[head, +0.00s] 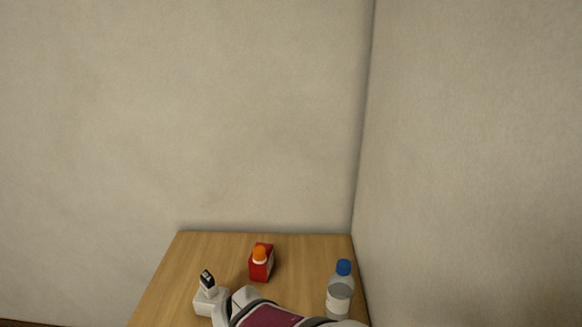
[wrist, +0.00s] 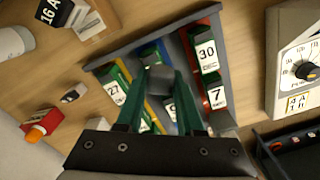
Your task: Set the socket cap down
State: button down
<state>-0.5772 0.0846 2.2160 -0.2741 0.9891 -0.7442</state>
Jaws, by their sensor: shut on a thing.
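In the wrist view, my gripper (wrist: 159,92) has two dark green fingers closed on a small grey piece, which I take to be the socket cap (wrist: 159,76). The cap sits between the fingertips, over a grey tray (wrist: 135,40) of numbered battery packs. Whether the cap touches anything below cannot be told. The fingers hide part of the tray and some packs. The head view shows only part of my arm at the bottom edge, not the gripper or the cap.
A dial unit (wrist: 300,70) is at right, beside a dark tray (wrist: 290,140). A red carton (head: 261,266), a bottle (head: 340,294) and a 16 A tag (wrist: 54,12) are around. Bare wood (wrist: 50,60) shows at left.

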jog(key=w+d+r+m, duration=1)
jog(key=d+r+m, duration=0.2)
jog(key=d, duration=0.3)
jog(key=shift+w+d, duration=0.2)
jog(key=shift+w, duration=0.15)
jog(key=shift+a, duration=0.1)
